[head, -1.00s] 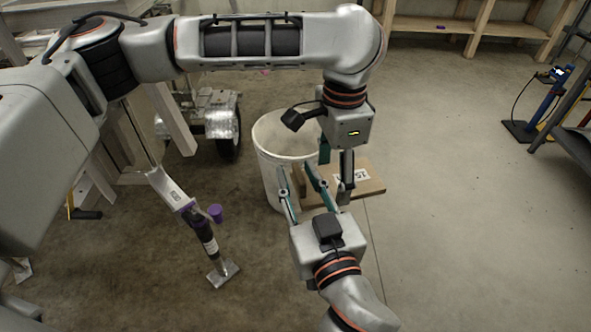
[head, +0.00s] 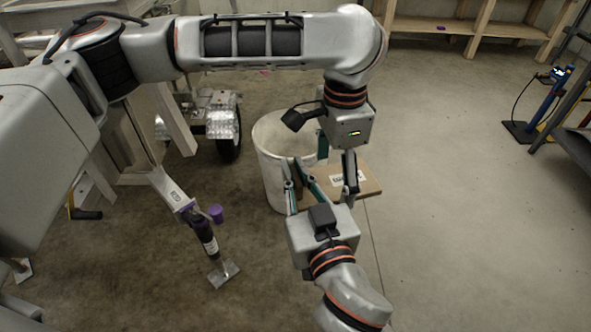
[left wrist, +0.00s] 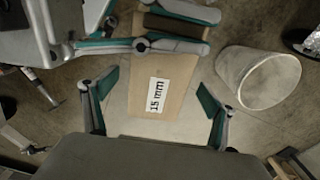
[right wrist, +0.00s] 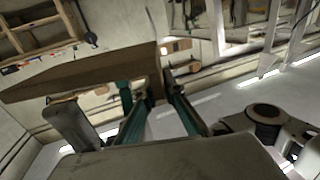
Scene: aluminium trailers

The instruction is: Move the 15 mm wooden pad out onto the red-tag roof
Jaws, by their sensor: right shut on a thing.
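The wooden pad (head: 370,185), a flat brown board with a white "15 mm" label, is held above the floor beside the white bucket; it also shows in the left wrist view (left wrist: 180,115). My right gripper (head: 298,170) is shut on the darker wooden piece (left wrist: 180,27) at the pad's end. That grip shows in the right wrist view (right wrist: 152,95). My left gripper (head: 336,165) points down over the pad and is open, its fingers (left wrist: 158,98) apart on either side of the board. I cannot make out a red-tag roof.
The white bucket (head: 270,170) stands just behind and left of the grippers. A trailer wheel (head: 229,140) and a jack leg with a foot plate (head: 224,273) are at left. A wooden shelf (head: 440,25) is at the back.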

